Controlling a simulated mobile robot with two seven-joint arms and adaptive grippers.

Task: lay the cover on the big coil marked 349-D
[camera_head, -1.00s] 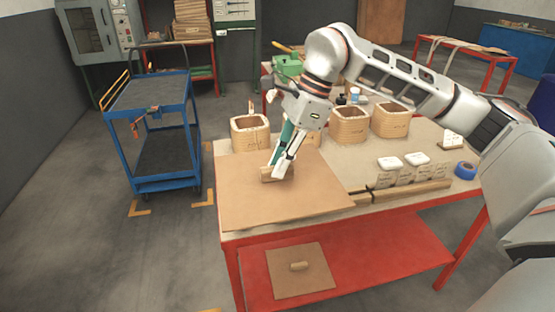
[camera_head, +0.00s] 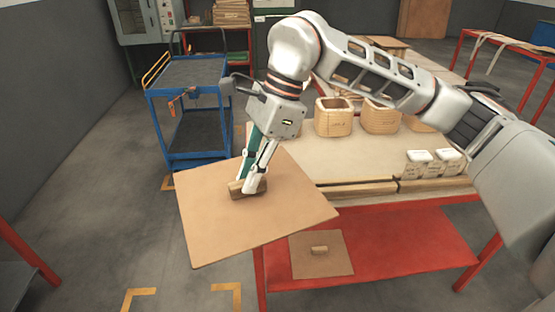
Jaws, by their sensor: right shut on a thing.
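The cover is a large flat brown board (camera_head: 290,210) with a wooden block handle (camera_head: 237,189) on top. My right gripper (camera_head: 254,184) is shut on this handle and holds the board roughly level, partly over the table's left end and partly over the floor. Wound coils stand in a row at the back of the table: one coil (camera_head: 333,120) and another coil (camera_head: 380,118) show clearly. A further coil (camera_head: 420,125) is partly hidden by my arm. The coil markings are too small to read. My left gripper is not in view.
A red table (camera_head: 380,235) carries the coils, white blocks (camera_head: 420,163) and wooden bars (camera_head: 350,190). A smaller board with a handle (camera_head: 322,262) lies on its lower shelf. A blue cart (camera_head: 205,158) stands behind the cover at left. Floor at front left is free.

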